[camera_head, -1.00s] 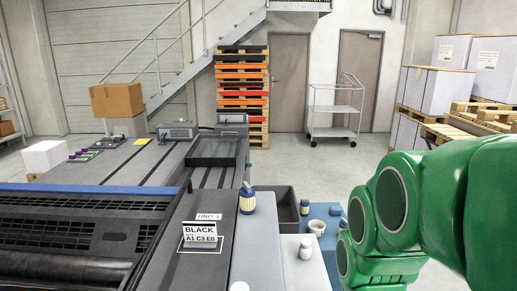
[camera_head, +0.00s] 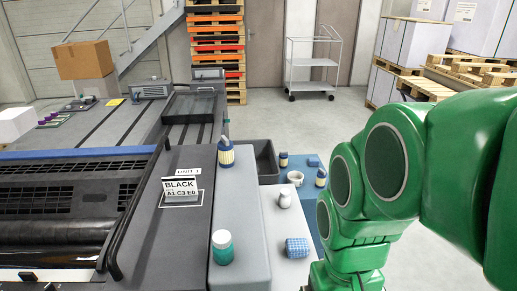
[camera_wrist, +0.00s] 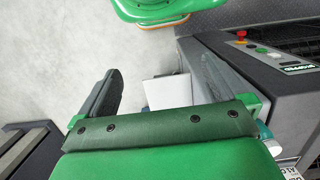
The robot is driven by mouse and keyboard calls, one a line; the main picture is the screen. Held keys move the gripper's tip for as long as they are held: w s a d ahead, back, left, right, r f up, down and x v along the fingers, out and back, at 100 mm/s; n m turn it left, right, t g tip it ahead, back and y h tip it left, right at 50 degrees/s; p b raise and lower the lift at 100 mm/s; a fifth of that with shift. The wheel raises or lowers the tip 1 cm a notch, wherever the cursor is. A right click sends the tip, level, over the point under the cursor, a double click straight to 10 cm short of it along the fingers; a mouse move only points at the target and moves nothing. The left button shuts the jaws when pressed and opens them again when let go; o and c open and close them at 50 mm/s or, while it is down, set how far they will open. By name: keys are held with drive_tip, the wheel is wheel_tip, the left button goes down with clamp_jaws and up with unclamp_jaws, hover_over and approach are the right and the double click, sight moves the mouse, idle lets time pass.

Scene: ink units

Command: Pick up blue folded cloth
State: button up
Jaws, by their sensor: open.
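The blue folded cloth (camera_head: 297,247) is a small checkered pad. It lies flat near the front of a white surface (camera_head: 284,222), to the left of my green arm in the head view. My gripper (camera_wrist: 158,85) shows in the wrist view with its two dark fingers spread apart and nothing held between them. The head view does not show the fingers. I cannot make out the cloth in the wrist view, where a piece of a white surface (camera_wrist: 166,92) shows between the fingers.
A jar with a teal lower part (camera_head: 222,247) stands on the grey ledge to the left. Open floor spreads beyond.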

drive_tip(key=w+a+r+m+y, duration=0.2)
drive_tip(key=w+m+y, duration=0.4)
drive_tip(key=w, duration=0.4)
drive_tip(key=w+a+r+m+y, duration=0.2)
drive_tip(key=w+m+y, duration=0.3)
drive_tip(key=w, duration=0.5)
drive_tip(key=w+d+f+m+t+y, duration=0.1)
drive_tip(key=w+d+m+t+y, duration=0.25)
drive_tip(key=w+d+m, duration=0.45)
drive_tip(key=w+d+m+t+y, duration=0.2)
drive_tip(key=w+d+m+t, duration=0.25)
drive_tip(key=d, duration=0.55)
approach(304, 247)
wheel_tip(304, 247, down, 2)
drive_tip(key=w+a, duration=0.1)
drive_tip(key=a, duration=0.1)
drive_tip(key=shift+w+a+f+n, duration=0.15)
drive_tip(key=shift+w+a+n, duration=0.2)
drive_tip(key=shift+a, duration=0.25)
drive_tip(key=shift+w+a+f+n, duration=0.2)
drive_tip(key=shift+w+a, duration=0.2)
drive_tip(key=shift+a, duration=0.25)
drive_tip(key=shift+w+r+x, duration=0.15)
drive_tip(key=shift+x, duration=1.1)
drive_tip(key=shift+w+r+x, duration=0.15)
drive_tip(key=shift+w+x, duration=0.05)
drive_tip(key=shift+x, duration=1.05)
drive_tip(key=shift+d+t+h, duration=0.1)
drive_tip(key=shift+t+h, duration=0.15)
drive_tip(key=shift+t, duration=0.05)
